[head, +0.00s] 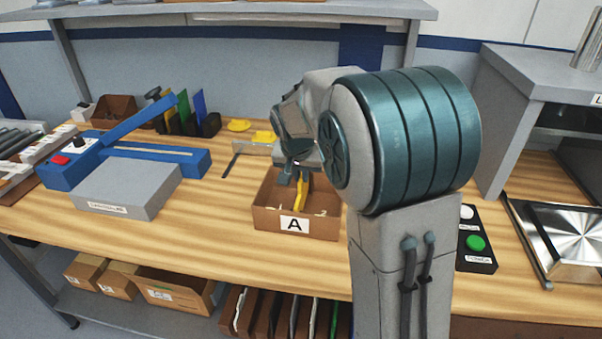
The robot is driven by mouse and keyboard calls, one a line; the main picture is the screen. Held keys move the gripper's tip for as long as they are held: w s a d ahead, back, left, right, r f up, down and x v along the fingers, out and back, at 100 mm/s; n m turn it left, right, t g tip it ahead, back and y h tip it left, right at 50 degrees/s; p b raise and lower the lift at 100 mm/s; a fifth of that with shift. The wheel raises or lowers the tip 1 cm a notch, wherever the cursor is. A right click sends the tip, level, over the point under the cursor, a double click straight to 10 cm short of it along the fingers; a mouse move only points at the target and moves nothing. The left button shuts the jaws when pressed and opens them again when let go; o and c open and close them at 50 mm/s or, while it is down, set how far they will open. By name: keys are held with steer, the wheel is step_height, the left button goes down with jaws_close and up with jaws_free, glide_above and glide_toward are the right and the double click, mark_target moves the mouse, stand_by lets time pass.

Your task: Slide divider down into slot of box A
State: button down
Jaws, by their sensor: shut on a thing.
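Box A (266,218) is an open brown box with a white "A" label on its front wall, standing on the wooden bench. My gripper (294,174) points down over the box and is shut on a yellow divider (301,194). The divider stands roughly upright, with its lower part inside the box outline behind the front wall. My wrist and arm cover part of the box's right side. The slot and the divider's lower edge are hidden, so I cannot tell whether the divider is in the slot.
A blue machine with a raised lever (140,120) and a grey block (127,189) stand left. A rack (208,124) holds coloured plates behind. A button box (475,243) sits right of my arm. Bench between grey block and box is clear.

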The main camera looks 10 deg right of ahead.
steer(key=shift+f+b, duration=0.4)
steer(key=shift+f, duration=0.15)
steer(key=c, duration=1.5)
jaws_free()
steer(key=shift+o, duration=0.2)
steer(key=shift+r, duration=0.1)
steer(key=v, duration=1.3)
steer(key=shift+r, duration=0.35)
steer(key=shift+s, duration=0.25)
steer(key=s+d+f+n+y+p, duration=0.1)
steer(key=s+f, duration=0.3)
steer(key=s, duration=0.7)
steer(key=s+d+f+n+g+p, duration=0.1)
steer(key=s+f+n, duration=0.2)
steer(key=s, duration=0.8)
steer(key=shift+s+d+f+n+y+p, duration=0.2)
steer(key=shift+f+n+y+p, duration=0.15)
steer(key=shift+f, duration=0.65)
